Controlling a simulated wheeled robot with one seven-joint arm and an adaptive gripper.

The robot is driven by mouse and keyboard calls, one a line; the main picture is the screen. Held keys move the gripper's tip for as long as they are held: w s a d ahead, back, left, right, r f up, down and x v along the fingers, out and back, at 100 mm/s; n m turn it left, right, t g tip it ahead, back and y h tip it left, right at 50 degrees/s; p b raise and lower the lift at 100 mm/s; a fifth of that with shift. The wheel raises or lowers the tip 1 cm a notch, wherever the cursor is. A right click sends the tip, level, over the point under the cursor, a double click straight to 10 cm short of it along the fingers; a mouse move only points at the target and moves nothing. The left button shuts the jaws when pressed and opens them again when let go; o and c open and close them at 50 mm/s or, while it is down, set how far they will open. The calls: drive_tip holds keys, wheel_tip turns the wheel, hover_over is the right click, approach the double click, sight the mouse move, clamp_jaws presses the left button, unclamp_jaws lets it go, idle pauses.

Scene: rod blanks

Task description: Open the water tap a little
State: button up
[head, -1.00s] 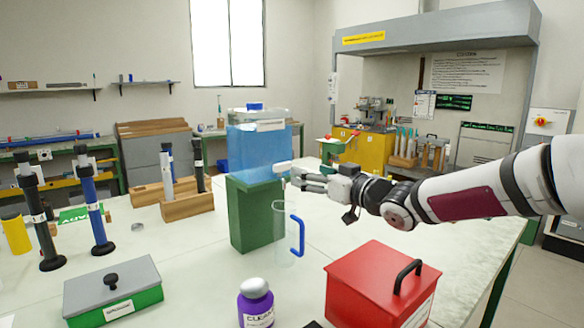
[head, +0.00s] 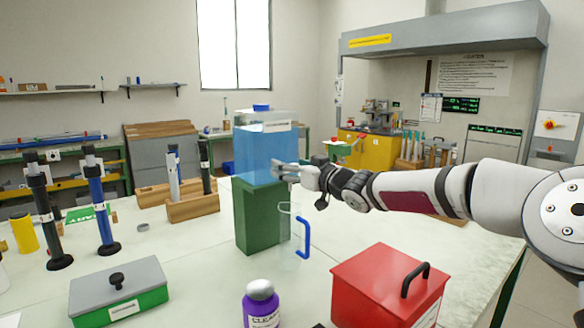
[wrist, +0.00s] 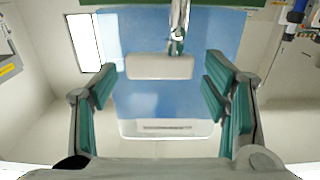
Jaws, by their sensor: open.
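The water tank (head: 266,152), clear with blue water and a blue cap, stands on a green block (head: 258,222). In the wrist view the tap (wrist: 177,28) is a metal piece at the top centre, with a pale flat bar (wrist: 160,66) below it that looks like its lever. My gripper (head: 281,171) is at the tank's lower front and hides the tap in the head view. Its teal-padded fingers are open, one on each side of the bar and apart from it. A clear jug (head: 287,250) with a blue handle (head: 304,238) stands below, in front of the green block.
A red box (head: 385,285) with a black handle, a purple bottle (head: 261,305) and a green box with a grey lid (head: 116,284) stand at the front. A wooden rod block (head: 190,207) is left of the tank. Bare tabletop lies between them.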

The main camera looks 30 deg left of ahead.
drive_tip(key=c, duration=1.2)
drive_tip(key=shift+o, duration=0.2)
drive_tip(key=m+t+b, duration=0.1)
drive_tip(key=b, duration=0.4)
drive_tip(key=shift+f+t+h+b, duration=0.1)
drive_tip(key=shift+t+h+b, duration=0.2)
drive_tip(key=shift+h+b, duration=0.1)
drive_tip(key=b, duration=0.3)
drive_tip(key=m+t+b, duration=0.1)
drive_tip(key=b, duration=0.1)
drive_tip(key=shift+f+t+h+b, duration=0.3)
drive_tip(key=shift+h+b, duration=0.1)
drive_tip(key=b, duration=0.2)
drive_tip(key=m+t+h+b, duration=0.1)
drive_tip(key=b, duration=0.1)
drive_tip(key=shift+s+f+m+b, duration=0.15)
drive_tip(key=shift+f+m+b, duration=0.15)
drive_tip(key=shift+f+b, duration=0.05)
drive_tip(key=shift+f+m+t+h+b, duration=0.25)
drive_tip(key=shift+m+t+h+b, duration=0.4)
drive_tip(key=shift+b, duration=0.5)
drive_tip(key=shift+r+t+h, duration=0.1)
drive_tip(key=shift+t+h, duration=0.15)
drive_tip(key=shift+h, duration=0.1)
drive_tip(key=shift+s+r+m+t+b, duration=0.15)
drive_tip(key=shift+r+m+t+b, duration=0.15)
drive_tip(key=shift+r+b, duration=0.15)
